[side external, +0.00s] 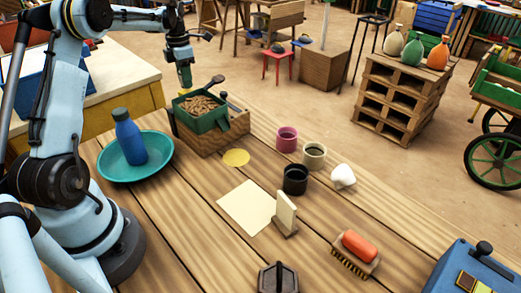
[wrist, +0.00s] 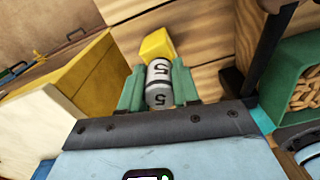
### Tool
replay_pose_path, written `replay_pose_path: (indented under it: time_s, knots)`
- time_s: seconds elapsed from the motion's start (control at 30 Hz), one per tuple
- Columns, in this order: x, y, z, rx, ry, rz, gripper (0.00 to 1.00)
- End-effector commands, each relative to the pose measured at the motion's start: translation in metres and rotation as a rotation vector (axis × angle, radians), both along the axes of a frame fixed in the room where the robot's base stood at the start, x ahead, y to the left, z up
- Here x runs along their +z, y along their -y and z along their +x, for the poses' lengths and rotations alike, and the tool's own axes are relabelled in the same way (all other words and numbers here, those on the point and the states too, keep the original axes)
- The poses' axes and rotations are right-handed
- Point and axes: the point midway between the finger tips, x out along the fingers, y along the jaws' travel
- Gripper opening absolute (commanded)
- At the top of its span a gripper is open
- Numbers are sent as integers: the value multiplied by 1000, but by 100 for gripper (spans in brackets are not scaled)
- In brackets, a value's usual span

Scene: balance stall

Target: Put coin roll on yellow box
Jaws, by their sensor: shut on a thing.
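My gripper (wrist: 157,68) has green fingers shut on the coin roll (wrist: 158,82), a grey and white cylinder marked with dark 5s, in the wrist view. The yellow box (wrist: 157,44) is a small block just beyond the fingertips, on the wooden planks. The roll's far end overlaps it in the picture; I cannot tell whether they touch. In the side view my gripper (side external: 185,77) points down above the green tray's back left corner. The roll and the yellow box cannot be made out there.
A green tray (side external: 213,119) of brown pieces sits on a wooden block, close to my gripper; the tray also shows at right in the wrist view (wrist: 283,75). A blue bottle (side external: 129,138) stands in a teal dish (side external: 162,164). Cups, paper and a brush lie farther front right.

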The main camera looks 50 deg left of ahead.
Motion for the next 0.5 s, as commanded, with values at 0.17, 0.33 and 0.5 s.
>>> replay_pose_path:
  time_s: [0.17,0.33,0.5]
  knots:
    - [-10,0,0,0,0,0,0]
    - [-10,0,0,0,0,0,0]
    - [-13,0,0,1,0,0,32]
